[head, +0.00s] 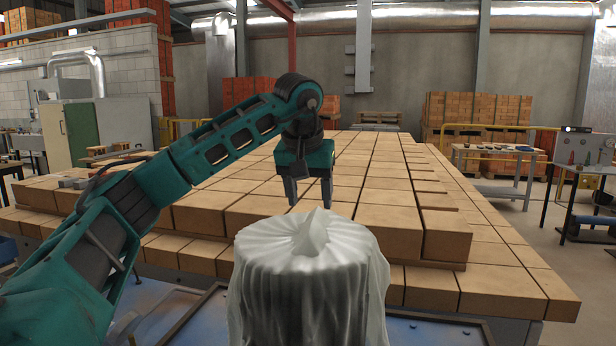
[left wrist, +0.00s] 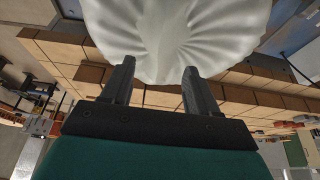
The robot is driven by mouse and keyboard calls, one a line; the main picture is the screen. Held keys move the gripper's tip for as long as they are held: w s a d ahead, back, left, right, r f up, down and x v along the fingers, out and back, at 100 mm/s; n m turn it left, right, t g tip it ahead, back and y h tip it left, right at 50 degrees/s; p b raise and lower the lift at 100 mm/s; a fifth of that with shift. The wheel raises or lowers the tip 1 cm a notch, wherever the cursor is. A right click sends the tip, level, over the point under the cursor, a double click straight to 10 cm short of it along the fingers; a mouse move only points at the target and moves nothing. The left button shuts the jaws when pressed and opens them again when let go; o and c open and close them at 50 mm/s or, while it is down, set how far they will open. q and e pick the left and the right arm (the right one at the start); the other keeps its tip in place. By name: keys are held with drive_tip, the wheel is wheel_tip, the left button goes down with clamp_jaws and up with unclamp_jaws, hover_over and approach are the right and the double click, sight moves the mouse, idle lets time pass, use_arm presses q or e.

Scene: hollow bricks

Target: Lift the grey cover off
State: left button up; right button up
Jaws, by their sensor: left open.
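The grey cover (head: 310,270) is a pale, draped cloth-like shape with folds down its sides and a small peak on top. It stands upright at the front middle of the head view, and what is under it is hidden. My left gripper (head: 310,203) points down above and behind the peak, its two fingers apart. In the left wrist view the open left gripper (left wrist: 158,75) has its fingertips over the lower part of the cover (left wrist: 175,30) in the picture. My right gripper is not in view.
Stacked tan bricks (head: 390,225) form a wide layered block behind the cover. A blue surface (head: 440,331) lies around the cover's foot. A workbench (head: 500,152) stands at the right, and brick pallets (head: 478,108) are at the back.

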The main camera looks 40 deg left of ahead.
sight(313, 220)
use_arm(q)
drive_tip(key=x, duration=0.7)
drive_tip(key=shift+r, duration=0.1)
drive_tip(key=shift+c, duration=0.2)
